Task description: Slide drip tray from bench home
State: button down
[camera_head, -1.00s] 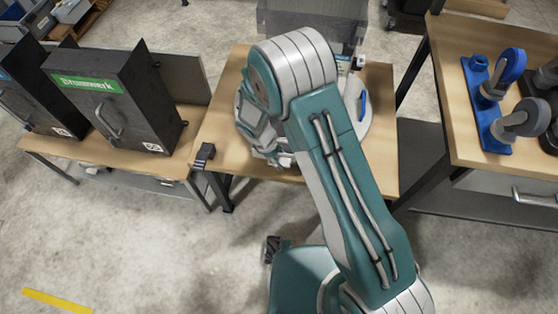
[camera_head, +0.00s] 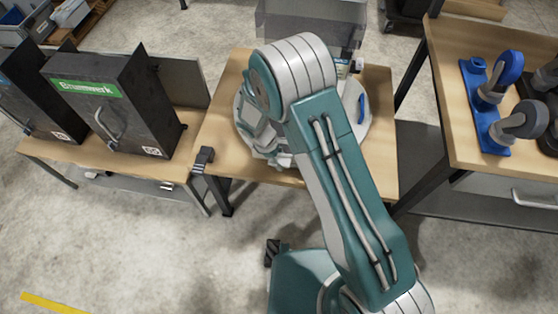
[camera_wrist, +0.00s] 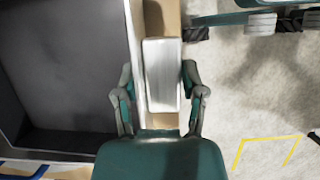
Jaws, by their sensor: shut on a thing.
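The block sits against the pale rim of a dark grey, shallow tray (camera_wrist: 65,75), which fills the left of the wrist view and looks empty. This appears to be the drip tray; my arm hides most of it in the head view. There, my gripper is low over the front of the middle wooden bench (camera_head: 220,130), mostly behind my own arm. A pale rounded surface shows on both sides of the arm.
Dark cabinets (camera_head: 115,105) stand on a low bench at the left. A clear box (camera_head: 312,22) stands behind the middle bench. A right-hand bench (camera_head: 450,110) holds blue and grey parts. A black clamp-like bracket (camera_head: 203,158) sits at the middle bench's front left corner. Floor in front is clear.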

jog(key=shift+w+d, duration=0.15)
jog(key=shift+w, duration=0.9)
jog(key=shift+w, duration=0.35)
jog(key=shift+w+d, duration=0.15)
jog(key=shift+w, duration=0.6)
jog(key=shift+w, duration=0.1)
jog(key=shift+c, duration=0.4)
grip_release()
jog(key=v, duration=1.2)
